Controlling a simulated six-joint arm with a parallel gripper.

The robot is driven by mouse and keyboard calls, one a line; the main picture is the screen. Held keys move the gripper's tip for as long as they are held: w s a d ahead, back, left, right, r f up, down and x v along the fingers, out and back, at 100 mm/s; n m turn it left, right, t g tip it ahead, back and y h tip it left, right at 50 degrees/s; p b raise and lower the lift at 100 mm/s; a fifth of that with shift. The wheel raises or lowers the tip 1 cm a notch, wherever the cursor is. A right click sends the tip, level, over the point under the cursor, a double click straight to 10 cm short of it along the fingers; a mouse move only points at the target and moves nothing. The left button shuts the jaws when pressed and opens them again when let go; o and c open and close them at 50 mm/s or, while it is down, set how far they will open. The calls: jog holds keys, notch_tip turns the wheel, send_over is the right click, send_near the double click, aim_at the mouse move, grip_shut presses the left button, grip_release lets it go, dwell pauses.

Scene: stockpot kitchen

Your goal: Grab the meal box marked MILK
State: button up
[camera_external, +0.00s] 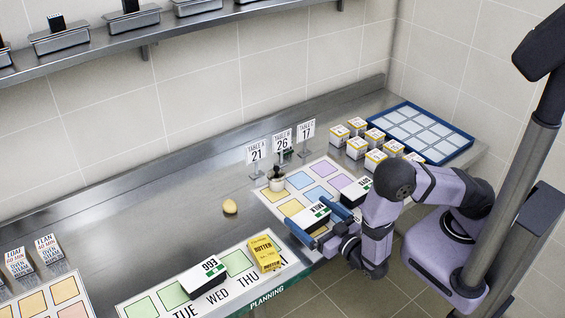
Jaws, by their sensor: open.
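A white-topped, dark-sided meal box (308,219), whose label seems to read MILK, sits on the colored-square mat (268,195) at the right of the counter. My gripper (318,221) is open, with one blue finger on each side of this box. I cannot tell whether the fingers touch it. My gripper and wrist hide part of its near side. A similar box (355,192) stands just behind to the right, its label partly hidden by my arm. Another similar box, seemingly marked EGG (203,276), lies on the PLANNING mat (150,300).
A yellow BUTTER box (264,253) stands on the PLANNING mat, left of my gripper. Table signs (282,140) and a small pot (276,180) are behind. Several small white-yellow boxes (357,148) and a blue tray (461,145) are at right.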

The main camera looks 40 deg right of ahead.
aim_at(311, 214)
jog(key=shift+c, duration=0.6)
jog(key=c, duration=0.8)
jog(key=shift+r, duration=0.2)
jog(key=shift+r, duration=4.85)
